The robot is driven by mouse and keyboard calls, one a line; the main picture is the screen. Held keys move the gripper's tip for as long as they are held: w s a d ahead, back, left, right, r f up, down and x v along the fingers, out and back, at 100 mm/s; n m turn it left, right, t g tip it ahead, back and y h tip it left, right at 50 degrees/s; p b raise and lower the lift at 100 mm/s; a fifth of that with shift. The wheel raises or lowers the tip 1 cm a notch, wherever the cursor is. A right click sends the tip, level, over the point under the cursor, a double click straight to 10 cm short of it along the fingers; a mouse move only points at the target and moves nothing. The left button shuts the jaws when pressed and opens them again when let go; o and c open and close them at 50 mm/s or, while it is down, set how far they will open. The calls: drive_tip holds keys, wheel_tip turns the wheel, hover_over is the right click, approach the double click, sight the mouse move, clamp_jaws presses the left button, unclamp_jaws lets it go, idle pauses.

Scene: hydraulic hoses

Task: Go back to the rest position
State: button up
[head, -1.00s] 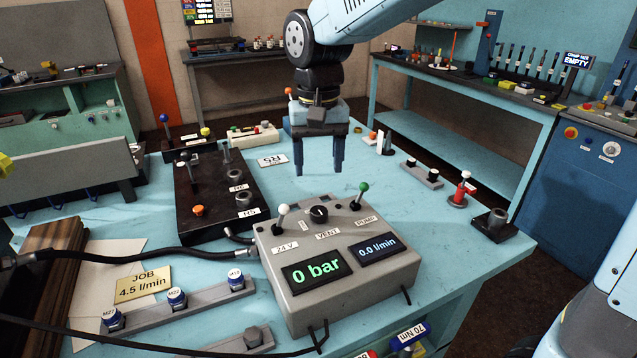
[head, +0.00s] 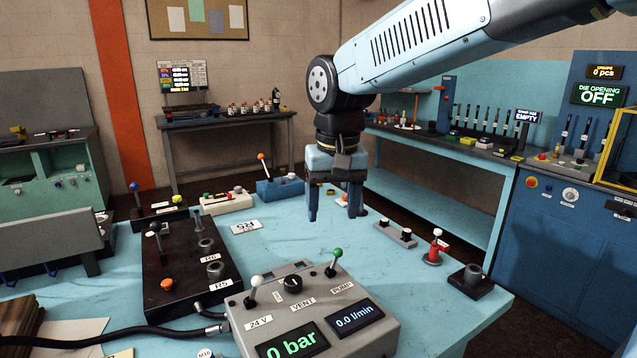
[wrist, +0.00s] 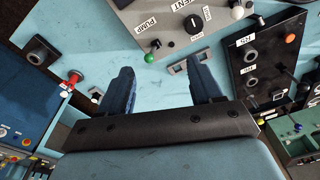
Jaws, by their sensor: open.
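My gripper (head: 334,215) hangs over the far part of the light blue table (head: 420,290), fingers pointing down, open and with nothing between them. In the wrist view its two dark blue fingers (wrist: 163,90) are spread apart over the table. The grey control box (head: 310,305) with its "0 bar" display stands in front of my gripper, nearer the camera. Its green-tipped pump lever (head: 337,254) also shows in the wrist view (wrist: 149,58), apart from the fingers.
A black block with ports (head: 185,262) stands left of the control box. A grey bar (head: 396,234), a red-based lever (head: 435,250) and a black fitting (head: 470,281) stand to the right. A blue box with an orange-tipped lever (head: 280,188) stands behind my gripper's left. Mid-table is mostly clear.

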drive_tip(key=s+d+m+t, duration=0.1)
drive_tip(key=s+d, duration=0.4)
drive_tip(key=d, duration=0.6)
drive_tip(key=s+d+m+t, duration=0.1)
drive_tip(key=s+d+t, duration=0.2)
drive_tip(key=d, duration=0.8)
drive_tip(key=shift+s+d+f+m+t+h, duration=0.15)
drive_tip(key=shift+s+f+m+t+h, duration=0.15)
drive_tip(key=shift+s, duration=0.8)
